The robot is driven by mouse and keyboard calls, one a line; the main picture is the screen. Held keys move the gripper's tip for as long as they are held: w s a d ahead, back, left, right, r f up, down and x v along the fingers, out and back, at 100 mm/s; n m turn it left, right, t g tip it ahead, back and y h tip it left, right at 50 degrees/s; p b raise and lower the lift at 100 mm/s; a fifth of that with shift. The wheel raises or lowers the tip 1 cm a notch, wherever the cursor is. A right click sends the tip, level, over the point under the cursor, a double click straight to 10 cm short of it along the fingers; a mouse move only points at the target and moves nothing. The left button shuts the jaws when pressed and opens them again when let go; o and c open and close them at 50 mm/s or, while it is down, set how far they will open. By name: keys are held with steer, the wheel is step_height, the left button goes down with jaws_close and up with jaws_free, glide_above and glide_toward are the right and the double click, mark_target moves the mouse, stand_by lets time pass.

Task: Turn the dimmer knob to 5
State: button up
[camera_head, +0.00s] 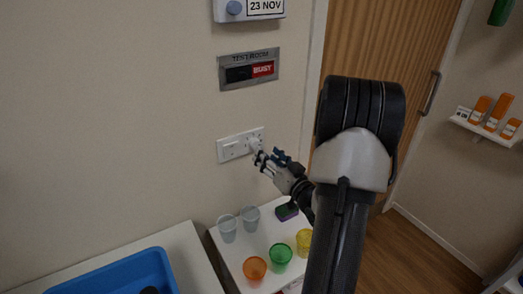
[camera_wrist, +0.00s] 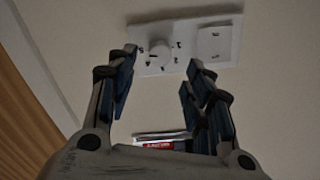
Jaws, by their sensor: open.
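The dimmer knob (camera_head: 255,145) is a round white dial on a white wall plate (camera_head: 223,152), with a flat square switch (camera_head: 231,149) to its left. My gripper (camera_head: 267,160) is close to the plate, just below and right of the knob. In the wrist view my gripper (camera_wrist: 162,70) is open, with one finger on each side below the knob. I see nothing between the fingers. I cannot tell whether a fingertip touches the plate.
Below stands a white table (camera_head: 238,262) with several cups and a purple-green sponge (camera_head: 287,211). A blue tray (camera_head: 115,272) is at lower left. A wooden door (camera_head: 390,40) is right.

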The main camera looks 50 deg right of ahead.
steer(key=v, duration=0.6)
stand_by(0.4)
